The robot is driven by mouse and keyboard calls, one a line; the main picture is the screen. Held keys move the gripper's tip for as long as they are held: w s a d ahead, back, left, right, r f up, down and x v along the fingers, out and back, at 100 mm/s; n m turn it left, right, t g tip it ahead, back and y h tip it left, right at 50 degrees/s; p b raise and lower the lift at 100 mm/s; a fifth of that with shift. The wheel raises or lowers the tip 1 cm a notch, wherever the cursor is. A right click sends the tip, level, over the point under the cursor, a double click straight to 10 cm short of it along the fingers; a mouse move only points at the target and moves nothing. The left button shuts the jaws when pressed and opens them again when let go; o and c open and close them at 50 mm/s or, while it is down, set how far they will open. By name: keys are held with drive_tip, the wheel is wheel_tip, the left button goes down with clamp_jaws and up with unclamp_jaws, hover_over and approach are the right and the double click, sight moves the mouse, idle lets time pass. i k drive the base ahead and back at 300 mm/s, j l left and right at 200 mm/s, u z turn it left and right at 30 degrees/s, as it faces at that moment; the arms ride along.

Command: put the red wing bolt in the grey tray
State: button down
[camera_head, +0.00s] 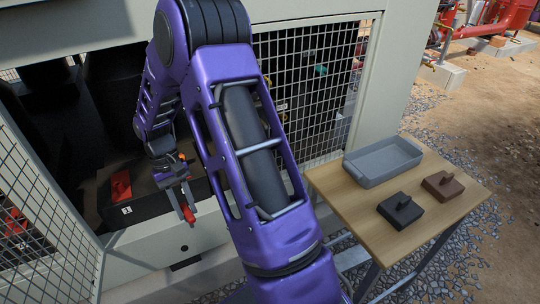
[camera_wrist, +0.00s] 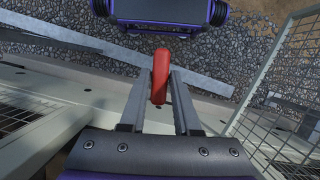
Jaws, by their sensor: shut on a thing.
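The red wing bolt (camera_wrist: 160,76) is between the two fingers of my gripper (camera_wrist: 159,90) in the wrist view, near their tips. In the head view my gripper (camera_head: 181,200) is at the left, in front of the chiller's opening, and a red end of the bolt (camera_head: 188,214) shows at its fingertips. The jaws are shut on the bolt, clear of any surface. The grey tray (camera_head: 384,162) stands at the back of the wooden table on the right, well apart from my gripper. No object shows inside it.
The wooden table (camera_head: 400,236) also bears a black block (camera_head: 400,210) and a brown block (camera_head: 443,186), each with a raised handle. A red part (camera_head: 121,186) sits on a dark box inside the opening. A mesh door (camera_head: 40,240) stands at the left; a mesh panel (camera_head: 300,85) is behind my arm.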

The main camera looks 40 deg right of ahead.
sight(369, 170)
drive_tip(key=k+j+z, duration=0.25)
drive_tip(key=k+z, duration=0.1)
drive_tip(key=z, duration=0.2)
drive_tip(key=k+l+z, duration=0.2)
drive_tip(key=l+z, duration=0.25)
drive_tip(key=i+l+z, duration=0.1)
drive_tip(key=l, duration=0.3)
